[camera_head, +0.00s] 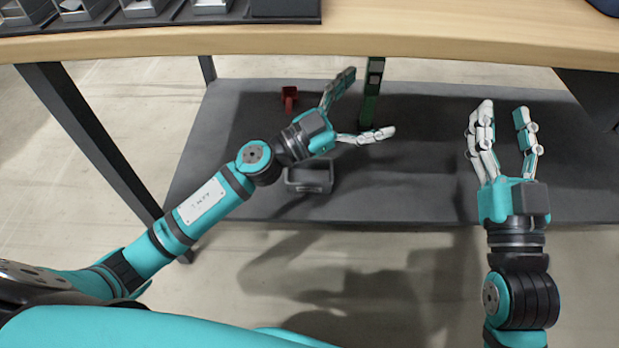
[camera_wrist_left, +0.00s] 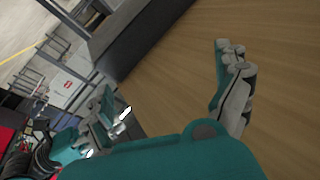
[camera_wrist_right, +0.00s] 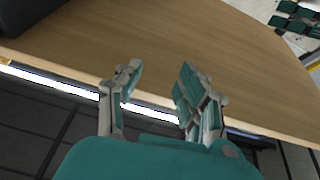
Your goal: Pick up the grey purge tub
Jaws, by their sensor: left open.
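A small grey open tub (camera_head: 310,187) sits on the dark lower shelf in the head view, partly covered by my left wrist. It looks like the purge tub. My left gripper (camera_head: 367,107) is open and empty, its fingers spread wide, past the tub and to its right in the picture. It also shows open in the left wrist view (camera_wrist_left: 168,70), against the wooden table top. My right gripper (camera_head: 504,110) is open and empty, well to the right of the tub. It also shows in the right wrist view (camera_wrist_right: 159,67). Neither wrist view shows the tub.
The wooden table top (camera_head: 450,42) runs across the back above the dark lower shelf (camera_head: 240,205). A red object (camera_head: 289,98) and a dark green upright piece (camera_head: 371,92) are near my left gripper. A black tray (camera_head: 180,32) with metal bins is at upper left.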

